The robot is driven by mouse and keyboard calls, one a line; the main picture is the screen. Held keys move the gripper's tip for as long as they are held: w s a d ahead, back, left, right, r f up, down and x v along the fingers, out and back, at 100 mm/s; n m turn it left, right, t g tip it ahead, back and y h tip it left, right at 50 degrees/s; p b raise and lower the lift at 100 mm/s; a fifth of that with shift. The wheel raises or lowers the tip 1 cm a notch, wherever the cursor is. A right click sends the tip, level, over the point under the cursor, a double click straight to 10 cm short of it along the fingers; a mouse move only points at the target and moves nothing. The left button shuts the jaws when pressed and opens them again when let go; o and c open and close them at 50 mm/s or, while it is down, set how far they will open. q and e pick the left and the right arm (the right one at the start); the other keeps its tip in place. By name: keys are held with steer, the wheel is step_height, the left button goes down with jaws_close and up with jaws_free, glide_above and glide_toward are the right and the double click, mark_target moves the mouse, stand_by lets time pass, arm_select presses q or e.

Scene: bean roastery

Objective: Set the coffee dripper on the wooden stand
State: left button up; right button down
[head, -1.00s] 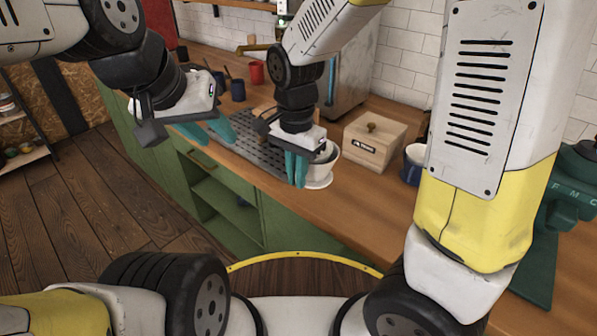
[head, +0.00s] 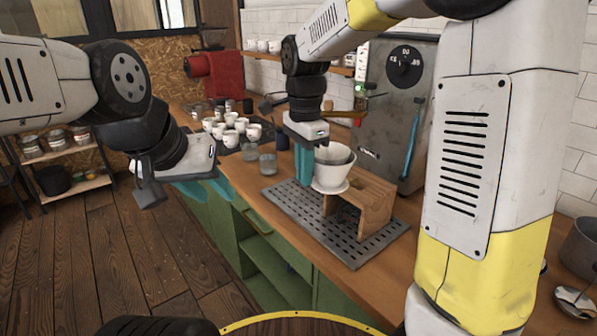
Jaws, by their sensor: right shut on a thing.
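The white coffee dripper (head: 331,174), a cone with a wide flange, is upright at the left part of the wooden stand (head: 375,206). Its flange overlaps the stand's top in the picture; I cannot tell whether it touches. My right gripper (head: 304,168) points down and is shut on the dripper's left side. The stand sits on a grey perforated tray (head: 355,251) on the wooden counter. My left gripper (head: 207,190) is empty over the counter's front edge at the left, its teal fingers apart.
Several white cups (head: 232,137) stand on the counter behind, with glasses (head: 267,164) nearer the tray. A grey machine (head: 398,110) stands right behind the stand. A metal pot (head: 580,245) and a spoon are at far right. The tray's front part is bare.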

mark_target(341, 156)
steer(key=w+d, duration=0.2)
steer(key=d, duration=0.1)
steer(key=w+d+f, duration=0.1)
steer(key=w+d, duration=0.1)
steer(key=d, duration=0.1)
steer(key=w+d+f, duration=0.1)
steer(key=w+d, duration=0.2)
steer(key=shift+d+f, duration=0.1)
steer(key=shift+f, duration=0.75)
steer(key=shift+f, duration=0.45)
steer(key=c, duration=1.5)
jaws_free()
steer(key=shift+o, duration=0.2)
steer(key=shift+r, duration=0.1)
